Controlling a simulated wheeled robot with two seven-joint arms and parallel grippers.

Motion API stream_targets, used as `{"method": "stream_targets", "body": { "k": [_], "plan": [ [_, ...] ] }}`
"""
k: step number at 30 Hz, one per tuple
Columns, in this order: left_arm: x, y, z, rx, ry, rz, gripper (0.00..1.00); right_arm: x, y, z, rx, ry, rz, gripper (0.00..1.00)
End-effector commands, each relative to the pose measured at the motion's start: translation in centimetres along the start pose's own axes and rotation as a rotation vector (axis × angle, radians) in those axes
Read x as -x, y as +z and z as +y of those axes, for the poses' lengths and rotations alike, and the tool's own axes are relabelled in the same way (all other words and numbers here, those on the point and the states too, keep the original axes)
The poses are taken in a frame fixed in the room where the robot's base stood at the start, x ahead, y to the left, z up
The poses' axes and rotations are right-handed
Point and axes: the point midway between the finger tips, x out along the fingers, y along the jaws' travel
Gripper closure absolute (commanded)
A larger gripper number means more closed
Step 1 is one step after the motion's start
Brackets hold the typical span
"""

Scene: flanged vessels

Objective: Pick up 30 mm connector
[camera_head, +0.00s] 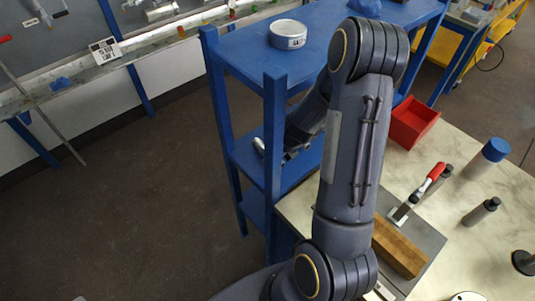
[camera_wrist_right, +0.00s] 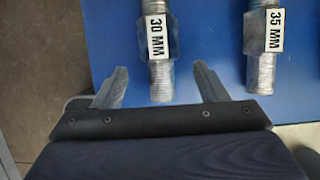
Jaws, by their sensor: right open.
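The 30 mm connector (camera_wrist_right: 158,40) is a grey metal threaded piece with a white "30 MM" label, lying on a blue surface in the right wrist view. My right gripper (camera_wrist_right: 159,72) is open and empty. Its fingertips point toward the connector, one on each side of its near threaded end. I cannot tell the height of the fingers above the surface. In the head view my arm reaches to the blue shelf unit (camera_head: 222,110) and hides most of its lower shelf. My left gripper is in neither view.
A similar 35 mm connector (camera_wrist_right: 263,40) lies just right of the right finger. A red bin (camera_head: 412,122), a red-handled tool (camera_head: 433,176) and grey bottles (camera_head: 480,212) stand on the table at right.

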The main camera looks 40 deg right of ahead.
Motion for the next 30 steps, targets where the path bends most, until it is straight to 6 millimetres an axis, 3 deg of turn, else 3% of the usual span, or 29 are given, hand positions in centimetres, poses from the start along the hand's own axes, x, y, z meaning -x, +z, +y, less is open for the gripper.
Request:
{"method": "stream_targets", "body": {
  "k": [4,12,26,30],
  "plan": [
    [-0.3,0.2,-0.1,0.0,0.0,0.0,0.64,-1.9,-0.1,-0.1,-0.002,0.0,0.001,0.33],
    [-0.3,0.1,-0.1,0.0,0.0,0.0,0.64,-2.1,0.0,0.0,-0.001,-0.001,-0.001,0.33],
    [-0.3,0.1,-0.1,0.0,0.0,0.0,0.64,-2.1,0.0,0.0,0.0,-0.001,0.0,0.92],
    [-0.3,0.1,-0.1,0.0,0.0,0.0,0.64,-2.1,0.1,-0.1,0.0,-0.002,-0.002,0.93]
  ]
}}
